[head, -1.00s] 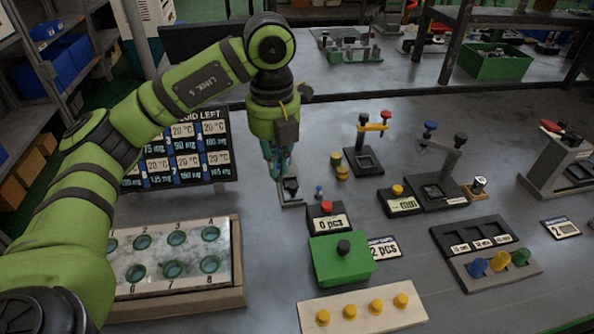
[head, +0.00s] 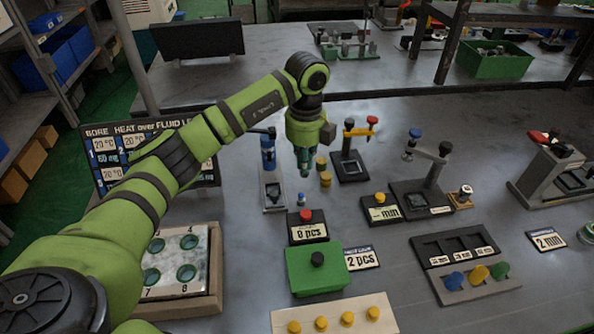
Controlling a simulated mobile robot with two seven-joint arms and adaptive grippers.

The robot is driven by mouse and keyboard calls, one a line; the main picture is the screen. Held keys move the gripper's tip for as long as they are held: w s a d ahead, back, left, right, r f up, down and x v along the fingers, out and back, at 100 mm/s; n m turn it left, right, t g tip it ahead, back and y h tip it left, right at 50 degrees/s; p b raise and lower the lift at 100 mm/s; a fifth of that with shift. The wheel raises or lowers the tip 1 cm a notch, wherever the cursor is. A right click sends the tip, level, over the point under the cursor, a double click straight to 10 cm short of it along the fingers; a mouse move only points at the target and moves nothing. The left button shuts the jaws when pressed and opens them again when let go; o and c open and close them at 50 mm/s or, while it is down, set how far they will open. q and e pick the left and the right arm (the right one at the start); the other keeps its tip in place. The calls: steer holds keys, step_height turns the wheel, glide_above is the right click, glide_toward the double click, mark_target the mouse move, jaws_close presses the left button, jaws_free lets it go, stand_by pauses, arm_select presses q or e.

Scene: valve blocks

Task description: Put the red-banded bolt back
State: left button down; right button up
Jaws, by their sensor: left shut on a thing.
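My left gripper (head: 304,168) hangs pointing down over the middle of the table, clear of the tabletop. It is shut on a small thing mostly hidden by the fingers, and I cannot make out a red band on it. A small blue-topped piece (head: 301,199) stands on the table just below it. A block with round green-rimmed holes (head: 206,262) lies in a tray at lower left, partly covered by my left arm. No bolt with a red band can be told apart in this view. My right gripper is not in view.
A stand with a blue cylinder (head: 268,152) is left of the gripper; small yellow pieces (head: 325,180) are right of it. A red-button counter (head: 307,232), a green box (head: 315,270) and a yellow-knobbed board (head: 372,313) stand in front. Black fixtures (head: 420,200) are farther right.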

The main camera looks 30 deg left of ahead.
arm_select(q)
steer(key=shift+w+a+f, duration=0.15)
steer(key=shift+a+f, duration=0.25)
steer(key=shift+a, duration=0.15)
steer(key=shift+w+a+f, duration=0.1)
steer(key=shift+a+f, duration=0.25)
steer(key=shift+a, duration=0.2)
step_height(320, 180, down, 4)
steer(key=shift+r+p, duration=0.1)
steer(key=shift+p, duration=0.45)
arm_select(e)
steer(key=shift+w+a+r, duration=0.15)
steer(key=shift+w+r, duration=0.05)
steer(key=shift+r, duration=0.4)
arm_select(q)
steer(key=shift+f, duration=0.2)
steer(key=c, duration=1.3)
jaws_free()
steer(key=shift+c, duration=0.2)
